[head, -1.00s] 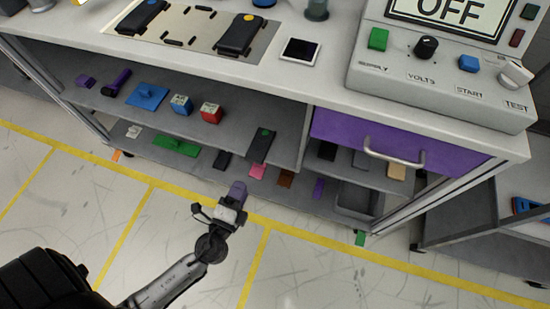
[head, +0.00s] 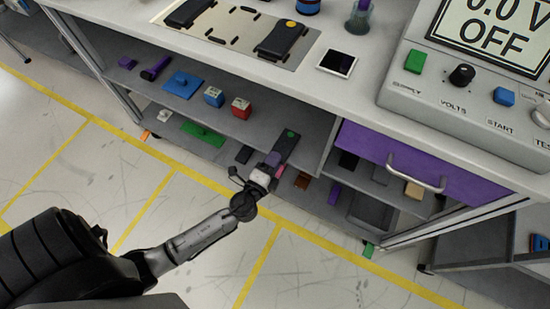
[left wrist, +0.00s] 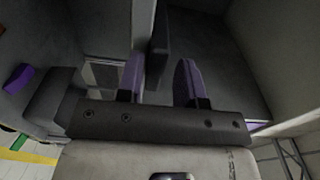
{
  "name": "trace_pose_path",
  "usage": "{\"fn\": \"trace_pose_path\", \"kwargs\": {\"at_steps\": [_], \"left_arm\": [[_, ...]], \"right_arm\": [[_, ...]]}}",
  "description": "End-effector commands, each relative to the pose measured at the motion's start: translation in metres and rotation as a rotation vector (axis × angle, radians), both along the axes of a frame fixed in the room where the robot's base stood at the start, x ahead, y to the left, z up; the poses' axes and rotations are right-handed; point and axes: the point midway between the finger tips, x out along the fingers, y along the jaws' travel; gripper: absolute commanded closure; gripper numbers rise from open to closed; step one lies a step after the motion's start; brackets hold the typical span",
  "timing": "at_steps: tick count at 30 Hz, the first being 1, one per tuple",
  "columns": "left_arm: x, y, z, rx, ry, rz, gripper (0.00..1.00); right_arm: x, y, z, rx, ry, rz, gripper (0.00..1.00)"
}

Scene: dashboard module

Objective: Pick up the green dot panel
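The green dot panel (head: 287,143) is a dark, flat, long panel with a green dot near its far end. It lies on the upper open shelf, near the front edge by the divider. My left gripper (head: 273,159) is at its near end, with purple fingertips pointing at it. In the left wrist view the fingers (left wrist: 160,82) are apart, and the dark panel (left wrist: 158,45) shows edge-on between their lines, closer to the left finger. A clear gap shows to the right finger; contact cannot be told. My right gripper is not in view.
Left on the shelf are a red block (head: 241,107), a blue-topped block (head: 213,96) and a blue plate (head: 183,84). A purple drawer (head: 400,165) is right of the divider. The worktop (head: 300,80) overhangs the shelves. A green part (head: 203,135) lies on the lower shelf.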

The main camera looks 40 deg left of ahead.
Motion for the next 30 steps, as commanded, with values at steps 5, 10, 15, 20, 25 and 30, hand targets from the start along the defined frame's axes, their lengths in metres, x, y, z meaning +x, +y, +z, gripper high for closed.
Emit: {"fn": "trace_pose_path", "kwargs": {"at_steps": [5, 10, 15, 20, 25, 30], "left_arm": [[0.0018, 0.0003, 0.0000, 0.000, 0.000, 0.000, 0.66], [0.0016, 0.0002, 0.0001, 0.000, 0.000, 0.000, 0.66], [0.0015, 0.0002, 0.0001, 0.000, 0.000, 0.000, 0.74], [0.0015, 0.0002, 0.0001, -0.001, 0.000, 0.000, 0.81], [0.0014, 0.0002, 0.0001, -0.001, 0.000, 0.000, 0.89], [0.0014, 0.0002, 0.0002, -0.001, 0.000, 0.000, 0.98]], "right_arm": [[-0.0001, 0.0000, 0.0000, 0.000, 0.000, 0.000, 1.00], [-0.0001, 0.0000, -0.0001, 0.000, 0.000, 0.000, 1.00], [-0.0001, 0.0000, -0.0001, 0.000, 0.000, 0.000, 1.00], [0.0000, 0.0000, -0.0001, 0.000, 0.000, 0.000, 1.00], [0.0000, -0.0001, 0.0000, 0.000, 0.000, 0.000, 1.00], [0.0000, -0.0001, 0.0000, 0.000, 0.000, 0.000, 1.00]]}}
